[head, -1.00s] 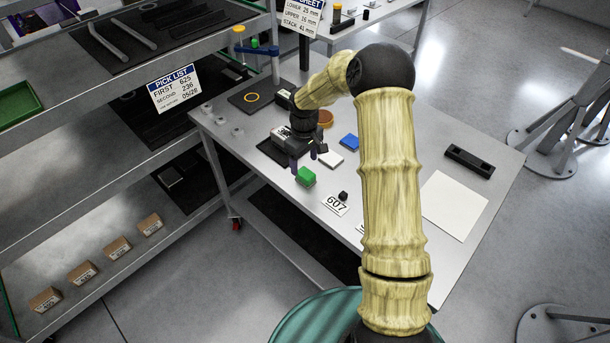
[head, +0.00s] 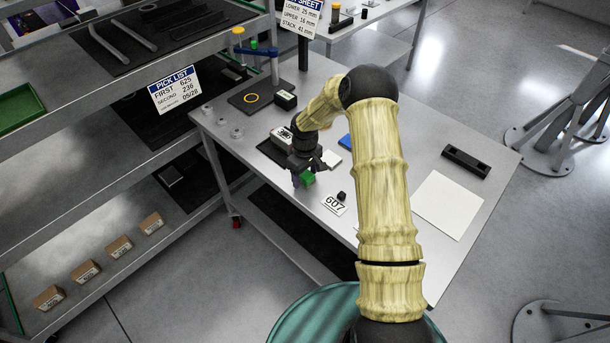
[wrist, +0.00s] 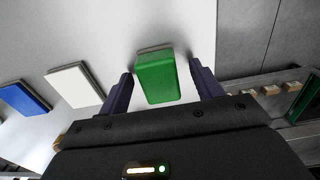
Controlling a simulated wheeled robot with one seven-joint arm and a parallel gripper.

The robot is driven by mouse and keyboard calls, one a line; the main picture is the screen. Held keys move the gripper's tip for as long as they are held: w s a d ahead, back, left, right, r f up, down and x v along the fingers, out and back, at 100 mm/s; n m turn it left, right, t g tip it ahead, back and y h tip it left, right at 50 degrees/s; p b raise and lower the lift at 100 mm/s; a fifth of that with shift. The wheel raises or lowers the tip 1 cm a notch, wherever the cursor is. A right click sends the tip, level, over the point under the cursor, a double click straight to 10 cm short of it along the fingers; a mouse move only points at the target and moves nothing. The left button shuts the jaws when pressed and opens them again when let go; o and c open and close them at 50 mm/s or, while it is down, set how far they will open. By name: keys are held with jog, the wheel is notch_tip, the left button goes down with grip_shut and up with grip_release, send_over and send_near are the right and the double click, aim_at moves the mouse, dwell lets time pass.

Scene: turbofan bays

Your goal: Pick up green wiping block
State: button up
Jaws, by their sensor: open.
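The green wiping block (head: 307,178) sits on the grey table near its front left edge. In the wrist view the green block (wrist: 157,78) lies between the two dark purple fingers of my gripper (wrist: 160,92). The fingers are apart, with a gap on each side of the block. In the head view my gripper (head: 303,176) hangs right over the block and hides part of it. Whether the fingertips are down at the table level is hard to tell.
A white block (wrist: 75,84) and a blue block (wrist: 24,97) lie left of the green one in the wrist view. A card marked 607 (head: 334,204) and a small black piece (head: 342,195) lie nearby. A white sheet (head: 448,205) covers the table's right part.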

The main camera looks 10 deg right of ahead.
aim_at(305, 173)
jog(key=shift+f, duration=0.2)
jog(key=shift+c, duration=0.3)
jog(key=c, duration=1)
jog(key=shift+r, duration=0.1)
notch_tip(305, 173, up, 10)
jog(key=shift+b, duration=1.2)
jog(key=shift+o, duration=0.9)
jog(key=shift+c, duration=0.5)
